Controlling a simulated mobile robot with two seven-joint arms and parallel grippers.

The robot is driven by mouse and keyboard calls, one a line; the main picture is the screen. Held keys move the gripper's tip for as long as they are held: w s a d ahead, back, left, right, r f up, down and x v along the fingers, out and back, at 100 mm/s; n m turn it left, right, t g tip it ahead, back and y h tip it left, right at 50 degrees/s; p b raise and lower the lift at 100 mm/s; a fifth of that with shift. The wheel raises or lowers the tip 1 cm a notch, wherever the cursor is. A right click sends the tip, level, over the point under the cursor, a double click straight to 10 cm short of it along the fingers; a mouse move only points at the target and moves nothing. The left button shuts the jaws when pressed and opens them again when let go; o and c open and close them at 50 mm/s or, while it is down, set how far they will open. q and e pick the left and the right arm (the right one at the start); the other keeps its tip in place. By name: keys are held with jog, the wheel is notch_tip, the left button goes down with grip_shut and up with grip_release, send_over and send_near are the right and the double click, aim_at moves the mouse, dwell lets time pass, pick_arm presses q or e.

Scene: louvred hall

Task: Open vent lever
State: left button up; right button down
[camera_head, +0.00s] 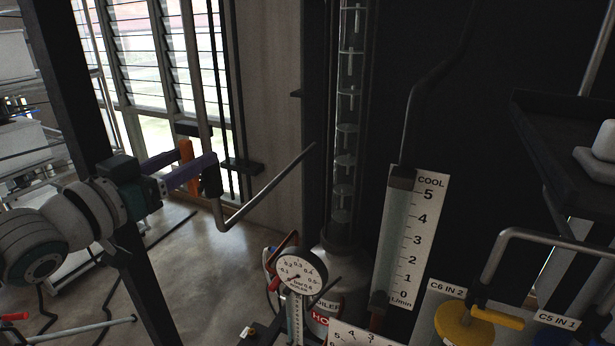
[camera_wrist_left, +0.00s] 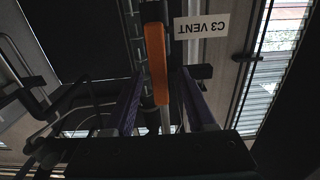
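The orange vent lever (camera_head: 186,151) stands upright on the pipework by the louvred window in the head view. In the left wrist view the lever (camera_wrist_left: 156,62) hangs down in the middle of the picture, near an upside-down "C3 VENT" label (camera_wrist_left: 202,27). My left gripper (camera_head: 195,157) has its purple fingers spread, one on each side of the lever. In the left wrist view the gripper (camera_wrist_left: 161,76) shows gaps between the lever and both fingers. The lever's valve body is partly hidden. My right gripper is in neither view.
A bent metal pipe (camera_head: 262,191) runs just right of the lever. A pressure gauge (camera_head: 302,272), a COOL flow scale (camera_head: 427,235) and a yellow valve handle (camera_head: 497,318) stand farther right. A dark post (camera_head: 72,88) rises at the left.

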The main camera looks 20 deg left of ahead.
aim_at(185, 159)
pick_arm(q)
jog(key=shift+s, duration=0.1)
jog(key=shift+s+r+p, duration=0.1)
jog(key=shift+s+p, duration=0.2)
jog(key=shift+p, duration=0.1)
jog(key=s+p, duration=0.3)
jog(key=s, duration=0.2)
jog(key=shift+s+a, duration=0.2)
jog(key=shift+s, duration=0.4)
